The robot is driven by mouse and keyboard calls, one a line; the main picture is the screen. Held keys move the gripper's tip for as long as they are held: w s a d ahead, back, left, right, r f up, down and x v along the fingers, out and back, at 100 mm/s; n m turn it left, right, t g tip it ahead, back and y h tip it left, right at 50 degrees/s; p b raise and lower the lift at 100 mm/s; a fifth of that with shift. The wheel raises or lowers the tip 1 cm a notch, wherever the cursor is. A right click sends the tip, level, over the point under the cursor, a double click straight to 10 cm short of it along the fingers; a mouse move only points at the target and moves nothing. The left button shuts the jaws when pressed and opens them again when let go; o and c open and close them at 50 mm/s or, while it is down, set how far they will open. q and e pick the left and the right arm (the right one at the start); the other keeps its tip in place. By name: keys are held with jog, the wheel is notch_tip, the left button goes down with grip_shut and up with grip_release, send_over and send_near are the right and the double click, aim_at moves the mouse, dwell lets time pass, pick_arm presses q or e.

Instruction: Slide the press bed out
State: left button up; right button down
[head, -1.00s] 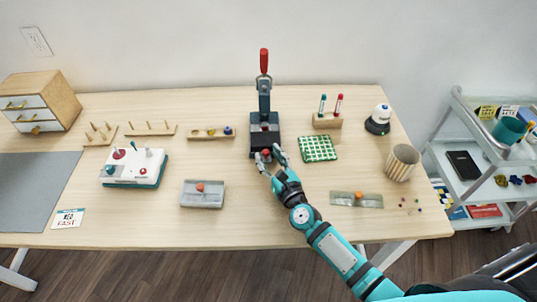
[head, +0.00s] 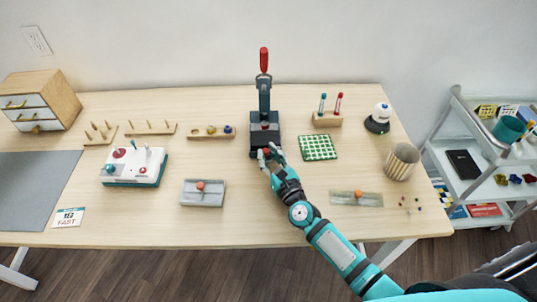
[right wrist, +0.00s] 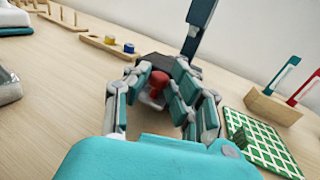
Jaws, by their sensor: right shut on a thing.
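The dark press (head: 264,104) stands upright at the middle back of the table, with a red-handled lever (head: 264,60) pointing up. My right gripper (head: 270,154) is at the front of the press base, low over the table. In the right wrist view its fingers are closed around a red knob (right wrist: 158,82) at the press's front, the pull of the press bed. The bed itself is mostly hidden by the fingers, and I cannot tell how far out it stands. My left gripper is not in view.
A green checked mat (head: 318,148) lies just right of the press. A grey box with an orange knob (head: 203,193) sits front left, and a flat plate (head: 356,199) front right. The table between these two is clear apart from my right arm.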

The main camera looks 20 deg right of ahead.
jog(key=s, duration=0.2)
jog(key=s+a, duration=0.1)
jog(key=s, duration=0.2)
jog(key=s+a, duration=0.1)
jog(key=s, duration=0.2)
jog(key=shift+s+a, duration=0.2)
jog(key=shift+a, duration=0.05)
jog(key=shift+f, duration=0.1)
jog(key=c, duration=1.2)
grip_release()
jog(key=shift+s, duration=0.25)
jog(key=s, duration=0.4)
jog(key=s+d, duration=0.1)
jog(key=s, duration=0.6)
jog(key=shift+s+d, duration=0.15)
jog(key=shift+s, duration=0.2)
